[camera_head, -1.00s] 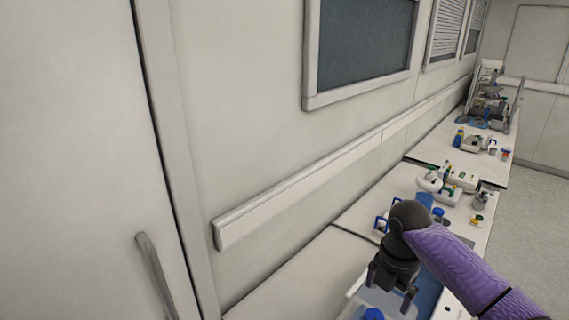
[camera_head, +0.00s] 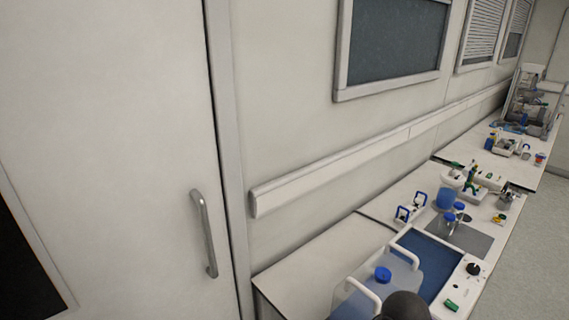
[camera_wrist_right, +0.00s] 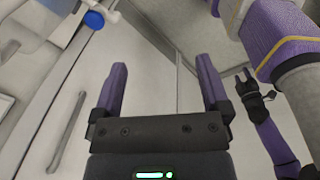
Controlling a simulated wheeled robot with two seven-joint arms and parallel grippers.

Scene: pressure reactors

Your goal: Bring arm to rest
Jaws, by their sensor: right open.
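My right gripper (camera_wrist_right: 162,84) is in the right wrist view, with its two purple fingers wide apart and nothing between them. In the right wrist view, a second, small dark gripper (camera_wrist_right: 246,82) on a purple arm shows at the right, apparently my left one. It is too small to tell how far its jaws are apart.
A long white bench (camera_head: 340,248) runs along the wall. A door with a metal handle (camera_head: 204,234) is at left. Floor shows at right.

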